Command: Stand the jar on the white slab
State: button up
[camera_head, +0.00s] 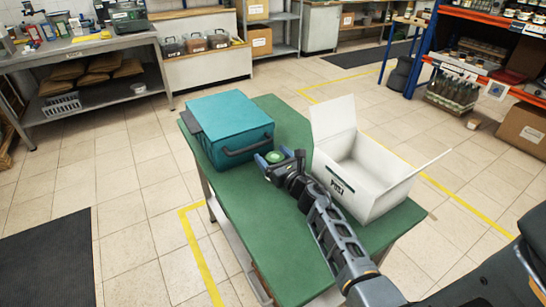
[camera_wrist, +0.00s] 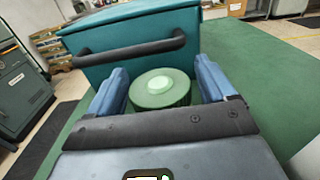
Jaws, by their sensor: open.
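A jar with a pale green round lid (camera_wrist: 160,86) stands upright on the green tabletop (camera_head: 283,117), in front of the teal case. In the head view the jar (camera_head: 274,156) is small and partly hidden by my gripper. My gripper (camera_head: 269,161) is open around the jar. In the wrist view its two blue fingers (camera_wrist: 163,88) stand on either side of the jar, with narrow gaps. The jar's lower part is hidden behind the gripper's dark body. I cannot make out a white slab in either view.
A teal case (camera_head: 228,124) with a dark handle (camera_wrist: 130,50) stands just behind the jar. An open white box (camera_head: 367,176) with raised flaps stands at the table's right. Green tabletop is clear between and behind them. Shelving (camera_head: 480,70) stands at the far right.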

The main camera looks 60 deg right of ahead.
jog(key=shift+r+p, duration=0.25)
jog(key=shift+p, duration=0.05)
jog(key=v, duration=1)
jog(key=shift+s+a+f+b, duration=0.1)
jog(key=shift+s+f+b, duration=0.1)
jog(key=shift+b, duration=0.2)
jog(key=shift+v, duration=0.8)
